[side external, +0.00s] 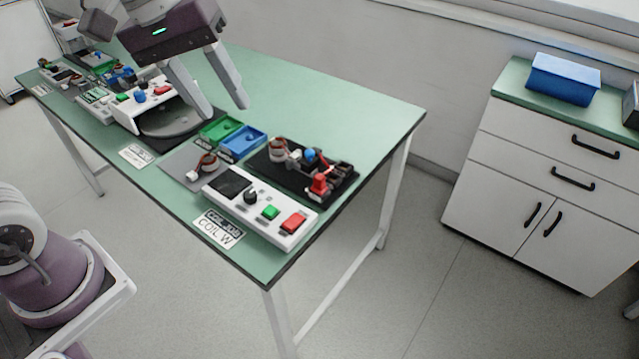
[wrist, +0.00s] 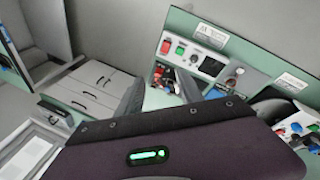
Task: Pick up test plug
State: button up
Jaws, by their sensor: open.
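My gripper (side external: 226,112) is open and empty, high over the green table, with its fingers pointing down and right. The wrist view shows its fingers (wrist: 160,95) apart. No single part is clearly recognisable as the test plug. A black fixture (side external: 262,168) near the table's right end carries a copper-wound stator (side external: 278,150), a blue-topped part (side external: 309,155) and a red plug-like part (side external: 319,184). A second stator (side external: 207,163) with a white connector (side external: 193,176) lies on a grey mat (side external: 180,158). In the wrist view, the fixture is partly hidden behind my fingers.
A white control box (side external: 285,217) with green and red buttons stands before the fixture. A green bin (side external: 220,128) and blue bin (side external: 243,142) sit below my gripper. Another station stands to the left. The table's back right is clear. A cabinet (side external: 560,190) stands apart at right.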

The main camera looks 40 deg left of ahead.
jog(key=w+f+n+g+h, duration=0.1)
jog(key=w+f+n+g, duration=0.1)
jog(key=w+f+n, duration=0.55)
jog(key=n+g+h, duration=0.1)
jog(key=n, duration=0.3)
send_over(319, 176)
jog(key=a, duration=0.2)
notch_tip(319, 176, down, 15)
jog(key=shift+h, duration=0.3)
jog(key=x, duration=0.6)
jog(key=shift+a+f, duration=0.15)
jog(key=shift+a, duration=0.1)
jog(key=shift+d+f, duration=0.15)
jog(key=shift+f, duration=0.2)
grip_shut()
